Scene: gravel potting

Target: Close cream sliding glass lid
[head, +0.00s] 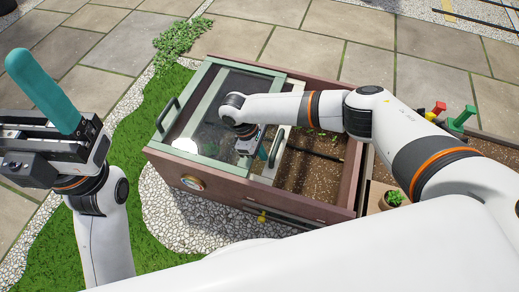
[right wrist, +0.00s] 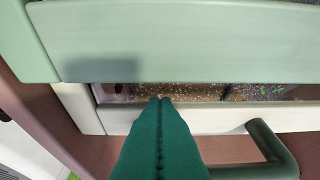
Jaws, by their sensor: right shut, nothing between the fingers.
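The cream sliding glass lid (head: 264,181) is on the planter box, mostly beneath the green-framed glass lid (head: 205,82). Its cream edge bar (right wrist: 200,121) shows beside the green frame (right wrist: 190,42) in the right wrist view. A dark green handle (head: 277,147) stands on the cream bar, and it also shows in the wrist view (right wrist: 272,148). My right gripper (head: 262,154) is shut and empty, with its teal fingertips (right wrist: 160,100) over the cream lid near the bar; I cannot tell whether they touch. My left gripper (head: 42,90) is raised at the left, away from the box; its finger gap is hidden.
The brown box (head: 310,211) is uncovered on its right side, showing soil (head: 310,174) and small seedlings. A potted plant (head: 391,199) and coloured-handled tools (head: 459,118) are at the right. My right arm crosses above the box. Grass and gravel lie in front and left.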

